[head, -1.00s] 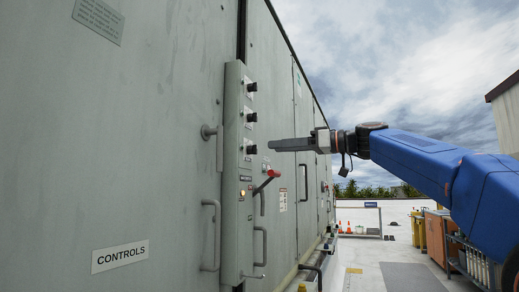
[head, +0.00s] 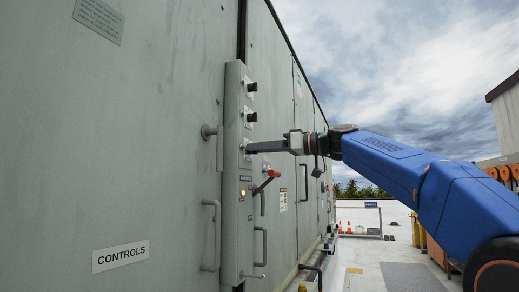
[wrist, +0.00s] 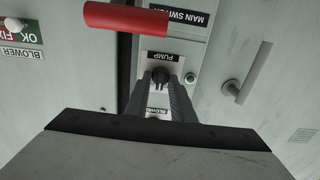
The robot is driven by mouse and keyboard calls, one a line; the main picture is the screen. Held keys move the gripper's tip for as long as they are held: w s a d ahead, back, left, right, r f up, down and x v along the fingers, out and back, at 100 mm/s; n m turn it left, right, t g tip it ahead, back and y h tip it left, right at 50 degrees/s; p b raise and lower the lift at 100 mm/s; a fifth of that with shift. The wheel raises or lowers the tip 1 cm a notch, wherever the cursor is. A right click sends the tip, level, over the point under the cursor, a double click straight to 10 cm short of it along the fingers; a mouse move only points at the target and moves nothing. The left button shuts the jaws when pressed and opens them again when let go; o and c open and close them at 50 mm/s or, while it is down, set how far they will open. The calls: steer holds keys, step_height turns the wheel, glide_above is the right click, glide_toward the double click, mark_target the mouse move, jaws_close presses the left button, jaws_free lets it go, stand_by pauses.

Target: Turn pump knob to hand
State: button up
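The control panel (head: 232,180) is a narrow grey upright strip with a column of black knobs. In the wrist view, which is upside down, the pump knob (wrist: 159,77) is small, dark and next to a PUMP label (wrist: 160,57). My gripper (wrist: 160,75) has one finger on each side of this knob, with a gap between the fingers; I cannot tell whether they touch it. In the head view my gripper (head: 248,148) points left at the lowest knob position and hides that knob. The knob's setting is too small to read.
Just below the gripper is a red-handled lever (head: 274,173), also large in the wrist view (wrist: 125,17) by the MAIN SWITCH label. Two other black knobs (head: 251,87) (head: 251,117) sit above. Door handles (head: 214,235) stick out beside the panel. Free room lies to the right.

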jaws_close()
steer(key=shift+m, duration=0.3)
steer(key=shift+w+m, duration=0.15)
steer(key=shift+m, duration=3.45)
steer(key=shift+d+m, duration=0.1)
steer(key=shift+m, duration=0.2)
